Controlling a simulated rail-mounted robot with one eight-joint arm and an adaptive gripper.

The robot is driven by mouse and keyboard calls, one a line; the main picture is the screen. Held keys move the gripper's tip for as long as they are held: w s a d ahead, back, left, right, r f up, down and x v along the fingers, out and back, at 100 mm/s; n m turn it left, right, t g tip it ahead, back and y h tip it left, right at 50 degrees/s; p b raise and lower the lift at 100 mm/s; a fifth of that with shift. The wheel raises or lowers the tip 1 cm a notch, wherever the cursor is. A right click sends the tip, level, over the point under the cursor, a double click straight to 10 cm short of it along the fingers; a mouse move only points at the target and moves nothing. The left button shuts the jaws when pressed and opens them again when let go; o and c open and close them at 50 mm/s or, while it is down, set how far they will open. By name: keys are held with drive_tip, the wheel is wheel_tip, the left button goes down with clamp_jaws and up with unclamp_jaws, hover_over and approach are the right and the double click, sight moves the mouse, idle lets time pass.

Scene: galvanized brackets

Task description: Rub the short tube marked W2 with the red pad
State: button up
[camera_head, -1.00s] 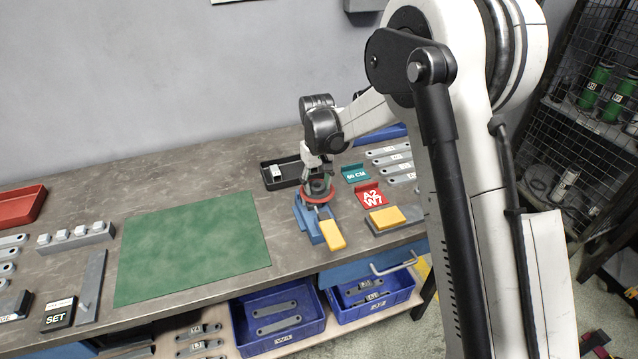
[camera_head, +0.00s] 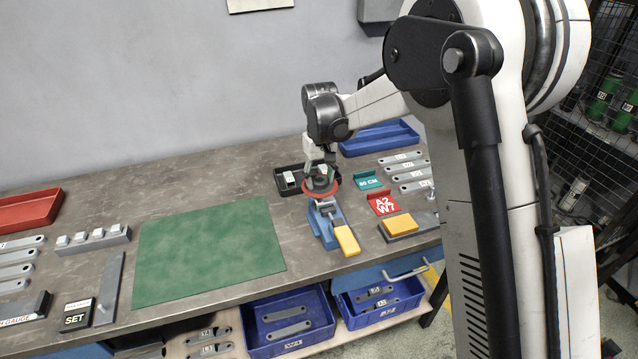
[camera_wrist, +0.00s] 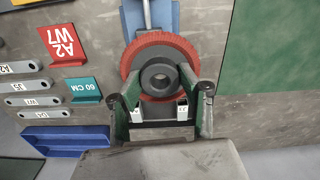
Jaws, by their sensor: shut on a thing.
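My gripper (camera_wrist: 163,100) is shut on the dark grey hub (camera_wrist: 160,77) of a round red pad (camera_wrist: 150,48). In the head view my gripper (camera_head: 320,178) holds the red pad (camera_head: 322,192) over the back end of a blue fixture (camera_head: 328,232) with a yellow handle (camera_head: 346,240). The blue fixture (camera_wrist: 133,18) shows past the pad in the wrist view. I cannot make out a tube marked W2. The pad and gripper hide what lies beneath them, so I cannot tell whether the pad touches anything.
A black tray (camera_head: 281,189) with a small pale piece stands behind the fixture. Red A2 W7 (camera_head: 383,204) and teal 60 CM (camera_head: 369,180) signs and a yellow block (camera_head: 399,224) are to the right. The green mat (camera_head: 210,250) at left is bare.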

drive_tip(key=shift+r+p, duration=0.3)
drive_tip(key=shift+r, duration=0.85)
